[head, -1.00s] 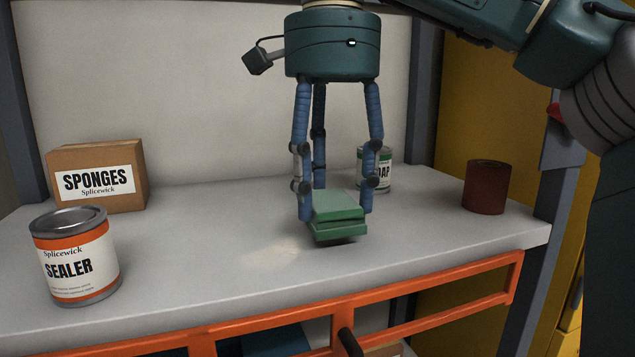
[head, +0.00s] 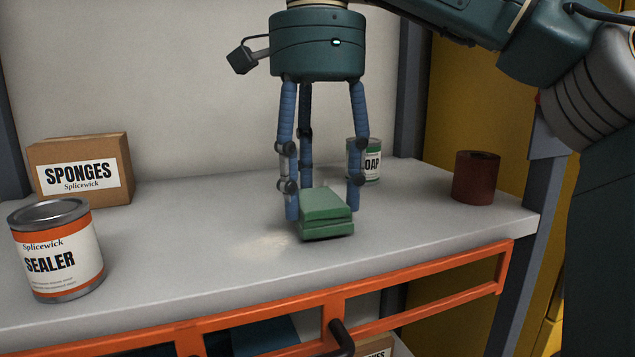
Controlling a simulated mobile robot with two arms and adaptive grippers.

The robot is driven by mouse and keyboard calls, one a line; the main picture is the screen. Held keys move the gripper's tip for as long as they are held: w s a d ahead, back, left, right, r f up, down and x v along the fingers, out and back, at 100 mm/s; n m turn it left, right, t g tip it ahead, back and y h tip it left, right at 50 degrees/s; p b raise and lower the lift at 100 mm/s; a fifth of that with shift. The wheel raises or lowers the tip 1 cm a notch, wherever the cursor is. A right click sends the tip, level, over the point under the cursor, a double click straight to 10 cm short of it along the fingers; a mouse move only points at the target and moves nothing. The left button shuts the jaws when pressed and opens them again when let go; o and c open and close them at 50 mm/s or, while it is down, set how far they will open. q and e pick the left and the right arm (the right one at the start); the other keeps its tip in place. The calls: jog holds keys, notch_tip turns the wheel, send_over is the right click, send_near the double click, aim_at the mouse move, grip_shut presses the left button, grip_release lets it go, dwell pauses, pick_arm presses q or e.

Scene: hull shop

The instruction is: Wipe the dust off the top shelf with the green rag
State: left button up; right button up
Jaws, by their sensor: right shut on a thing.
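The green rag (head: 325,212) is a folded, layered pad. My right gripper (head: 322,200) is shut on it from above, with blue jointed fingers around it. The rag is at or just above the surface of the top shelf (head: 190,245); I cannot tell if it touches. A pale dust patch (head: 268,247) lies on the grey shelf just left of the rag, and part of it may be hidden behind the rag. My left gripper is not in the head view.
A sealer can (head: 58,262) stands at the front left, with a sponges box (head: 82,190) behind it. A soap can (head: 372,163) stands behind the right finger. A dark red cylinder (head: 475,180) stands at the right. An orange frame (head: 420,292) runs below the shelf's front edge.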

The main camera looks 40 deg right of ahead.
jog(key=shift+f+b, duration=0.3)
jog(key=shift+f, duration=0.2)
